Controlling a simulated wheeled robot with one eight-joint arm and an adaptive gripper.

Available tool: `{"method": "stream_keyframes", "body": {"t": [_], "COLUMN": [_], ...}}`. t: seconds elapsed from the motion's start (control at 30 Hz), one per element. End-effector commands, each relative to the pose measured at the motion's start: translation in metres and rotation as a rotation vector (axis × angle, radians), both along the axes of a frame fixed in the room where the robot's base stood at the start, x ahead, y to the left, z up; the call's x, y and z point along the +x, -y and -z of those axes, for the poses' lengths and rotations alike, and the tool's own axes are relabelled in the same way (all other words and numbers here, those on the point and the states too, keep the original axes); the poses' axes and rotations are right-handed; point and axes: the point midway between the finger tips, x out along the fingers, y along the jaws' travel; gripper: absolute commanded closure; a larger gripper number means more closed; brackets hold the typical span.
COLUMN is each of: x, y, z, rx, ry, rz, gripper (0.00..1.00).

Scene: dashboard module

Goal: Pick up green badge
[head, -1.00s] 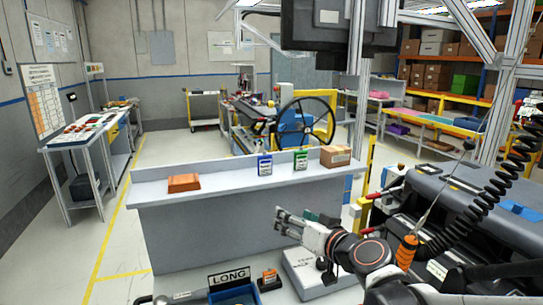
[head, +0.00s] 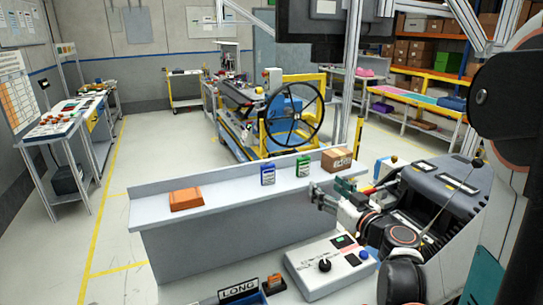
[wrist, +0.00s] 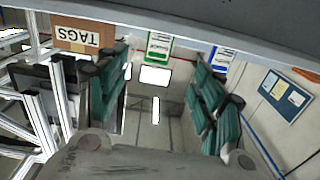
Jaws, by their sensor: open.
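The green badge (head: 303,167) stands upright on the grey counter, between the blue badge (head: 268,174) and a cardboard box (head: 337,160). In the wrist view the green badge (wrist: 158,46) shows at the upper middle, seen between and beyond my fingers. The blue badge (wrist: 222,58) is to its right there. My gripper (head: 326,193) is at the counter's right end, to the right of the green badge and apart from it. In the wrist view my gripper (wrist: 160,97) has its teal finger pads spread wide with nothing between them.
The box (wrist: 80,35) reads TAGS in the wrist view. An orange block (head: 186,199) lies on the left of the counter (head: 225,192). A grey control box (head: 325,268) and a LONG sign (head: 238,291) are in front. A large handwheel (head: 305,117) stands behind.

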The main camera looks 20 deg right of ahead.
Motion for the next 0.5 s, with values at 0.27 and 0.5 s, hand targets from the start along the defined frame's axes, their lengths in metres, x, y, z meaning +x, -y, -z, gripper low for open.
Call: {"method": "stream_keyframes", "body": {"t": [0.27,0.5], "x": [0.015,0.059], "y": [0.015,0.012], "z": [-0.005,-0.005], "rx": [-0.027,-0.025], "ry": [0.022,0.022], "rz": [0.019,0.019], "gripper": [0.38,0.38]}}
